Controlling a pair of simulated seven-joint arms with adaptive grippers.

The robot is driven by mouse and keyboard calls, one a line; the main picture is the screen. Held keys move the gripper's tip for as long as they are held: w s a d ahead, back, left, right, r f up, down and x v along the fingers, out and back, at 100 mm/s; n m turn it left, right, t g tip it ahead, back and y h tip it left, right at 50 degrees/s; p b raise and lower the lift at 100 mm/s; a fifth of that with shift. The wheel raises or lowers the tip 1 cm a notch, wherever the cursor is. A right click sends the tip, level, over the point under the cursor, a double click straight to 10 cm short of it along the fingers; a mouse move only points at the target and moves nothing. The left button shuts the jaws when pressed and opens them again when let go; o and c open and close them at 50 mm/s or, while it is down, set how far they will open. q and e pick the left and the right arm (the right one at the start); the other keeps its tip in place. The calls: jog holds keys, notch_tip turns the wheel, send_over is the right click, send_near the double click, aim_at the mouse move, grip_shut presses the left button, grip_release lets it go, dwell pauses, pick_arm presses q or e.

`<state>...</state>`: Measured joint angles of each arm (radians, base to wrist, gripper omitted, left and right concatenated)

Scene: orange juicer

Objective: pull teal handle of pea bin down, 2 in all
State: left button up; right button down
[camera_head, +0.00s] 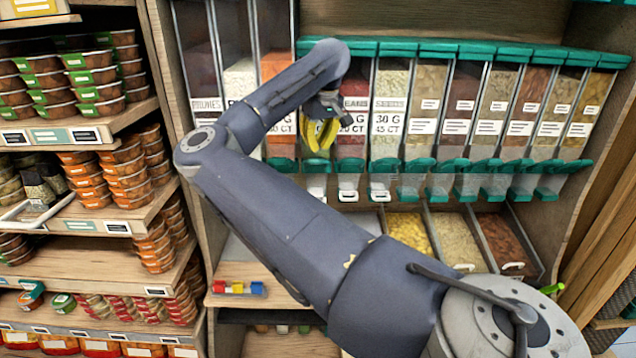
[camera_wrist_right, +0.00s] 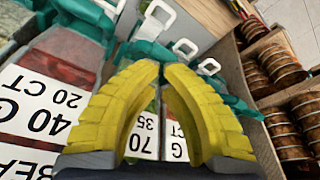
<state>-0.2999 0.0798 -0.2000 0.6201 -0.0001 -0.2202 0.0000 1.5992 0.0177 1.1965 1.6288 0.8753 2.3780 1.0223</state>
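My right gripper (camera_head: 321,147) hangs in front of the row of clear bins, yellow fingers pointing down. In the right wrist view its fingers (camera_wrist_right: 161,72) curve together at the tips, with nothing seen between them. Behind them is a bin with green contents, which I take as the pea bin (camera_wrist_right: 148,104), marked 70 and 35. The head view mostly hides it behind the gripper. Its teal handle (camera_head: 316,166) is just below the fingertips, apparently raised; contact cannot be told. A white loop (camera_wrist_right: 155,20) shows beyond it. My left gripper is not in view.
The bean bin (camera_head: 353,103) and seed bin (camera_head: 390,85) adjoin on the right, with similar teal handles close by. Open trays of yellow (camera_head: 410,232) and other dry food sit below. Shelves of stacked tubs (camera_head: 125,172) stand at the left.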

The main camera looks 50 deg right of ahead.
dwell(0.3)
jog(key=s+a+r, duration=0.2)
jog(key=a+r, duration=0.1)
jog(key=r, duration=0.2)
jog(key=shift+s, duration=0.3)
dwell(0.6)
